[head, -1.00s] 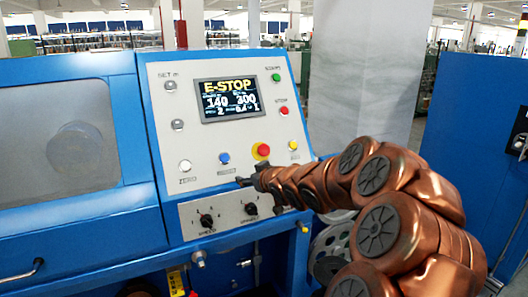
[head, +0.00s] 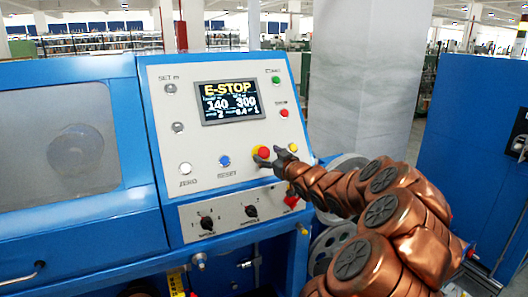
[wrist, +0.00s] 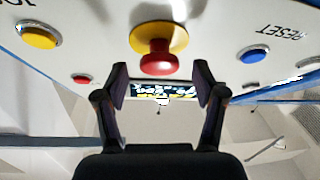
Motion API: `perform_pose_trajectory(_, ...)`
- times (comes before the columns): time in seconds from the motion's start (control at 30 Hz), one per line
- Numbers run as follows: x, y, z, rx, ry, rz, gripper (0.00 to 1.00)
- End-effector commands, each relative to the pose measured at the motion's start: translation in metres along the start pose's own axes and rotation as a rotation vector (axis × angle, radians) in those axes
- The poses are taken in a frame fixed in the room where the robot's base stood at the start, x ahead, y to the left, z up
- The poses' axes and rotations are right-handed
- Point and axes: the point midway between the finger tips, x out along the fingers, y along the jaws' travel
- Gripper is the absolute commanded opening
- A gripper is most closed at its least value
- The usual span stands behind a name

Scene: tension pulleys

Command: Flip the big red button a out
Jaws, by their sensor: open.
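The big red button (head: 263,152) sits on a yellow round base on the lower right of the light grey control panel. In the wrist view the red button (wrist: 158,62) stands out from its yellow disc (wrist: 159,37). My gripper (head: 271,158) is open right at the button in the head view. In the wrist view its two fingers (wrist: 160,87) are spread, with the button just past the fingertips and roughly centred between them. I cannot tell whether a finger touches it. The panel's display (head: 229,101) reads E-STOP.
A blue RESET button (head: 224,160) and a white button (head: 185,168) lie left of the red one. A yellow button (head: 293,147) is close on its right. A green button (head: 276,79) and small red button (head: 284,113) are above. Two rotary switches (head: 229,216) sit below.

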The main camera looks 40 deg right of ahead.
Motion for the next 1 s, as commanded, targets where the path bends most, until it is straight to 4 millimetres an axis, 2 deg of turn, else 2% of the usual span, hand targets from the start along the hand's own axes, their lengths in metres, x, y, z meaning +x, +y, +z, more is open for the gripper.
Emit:
perform_pose_trajectory(0.1,0.013,0.001,-0.001,0.000,-0.001,0.001,0.70)
perform_pose_trajectory(0.3,0.024,0.000,0.000,0.000,-0.001,0.000,0.70)
perform_pose_trajectory(0.67,0.026,0.000,0.000,0.000,-0.002,0.001,0.70)
perform_pose_trajectory(1.0,0.026,0.000,0.000,0.000,-0.002,0.001,0.34)
